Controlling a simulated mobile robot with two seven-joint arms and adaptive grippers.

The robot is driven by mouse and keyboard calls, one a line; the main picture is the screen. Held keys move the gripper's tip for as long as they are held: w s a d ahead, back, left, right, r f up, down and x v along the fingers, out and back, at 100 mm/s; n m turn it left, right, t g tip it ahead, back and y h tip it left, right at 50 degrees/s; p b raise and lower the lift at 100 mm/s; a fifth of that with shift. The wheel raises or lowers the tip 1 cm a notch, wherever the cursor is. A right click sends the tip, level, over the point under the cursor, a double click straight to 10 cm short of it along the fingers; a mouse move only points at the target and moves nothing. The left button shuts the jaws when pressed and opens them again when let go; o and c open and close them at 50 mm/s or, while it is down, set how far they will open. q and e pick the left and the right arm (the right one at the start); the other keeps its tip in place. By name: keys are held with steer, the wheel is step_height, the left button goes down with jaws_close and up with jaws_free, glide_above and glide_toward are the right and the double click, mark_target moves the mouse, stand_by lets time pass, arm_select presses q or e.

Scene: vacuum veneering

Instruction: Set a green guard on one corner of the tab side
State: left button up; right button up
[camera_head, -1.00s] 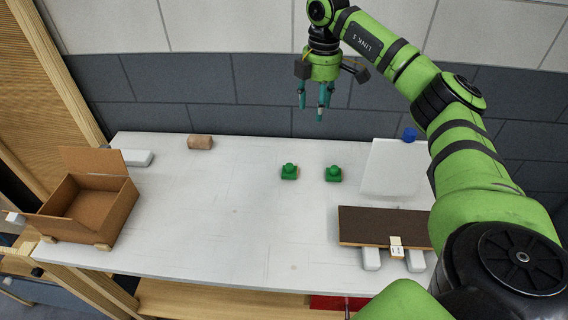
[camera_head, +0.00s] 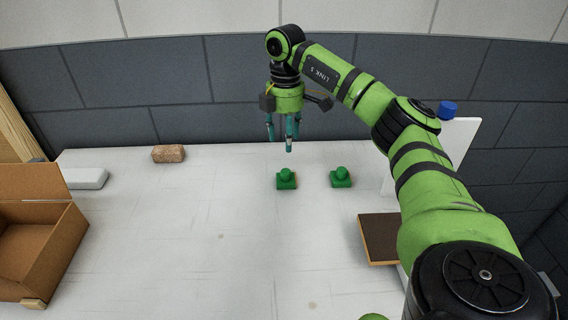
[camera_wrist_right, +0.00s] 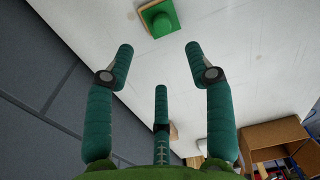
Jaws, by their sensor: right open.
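Two green guards with round knobs sit on the white table: a left guard (camera_head: 287,179) and a right guard (camera_head: 341,177). My right gripper (camera_head: 285,142) is open and empty, fingers down, above and just behind the left guard without touching it. In the right wrist view, one green guard (camera_wrist_right: 160,19) lies beyond the spread fingers (camera_wrist_right: 160,72). A dark brown panel (camera_head: 378,238) shows at the right. My right arm hides most of it, and its tab side is not visible. My left gripper is not in view.
A cardboard box (camera_head: 45,237) stands open at the left. A white block (camera_head: 88,179) and a brown cork-like block (camera_head: 168,154) lie at the back left. A white sheet (camera_head: 459,137) with a blue cap (camera_head: 447,109) stands at the right. The table's middle is clear.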

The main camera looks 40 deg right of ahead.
mark_target(286, 171)
step_height(286, 171, down, 4)
steer(key=shift+s+r+b, duration=0.1)
steer(key=shift+r+b, duration=0.05)
steer(key=shift+b, duration=0.8)
steer(key=f, duration=0.2)
steer(key=f+p, duration=0.1)
steer(key=f, duration=0.3)
steer(key=shift+s+a+p, duration=0.1)
steer(key=shift+s+p, duration=0.15)
steer(key=shift+p, duration=0.05)
steer(key=shift+f, duration=0.4)
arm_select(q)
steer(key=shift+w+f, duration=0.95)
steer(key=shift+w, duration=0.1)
arm_select(e)
steer(key=c, duration=1)
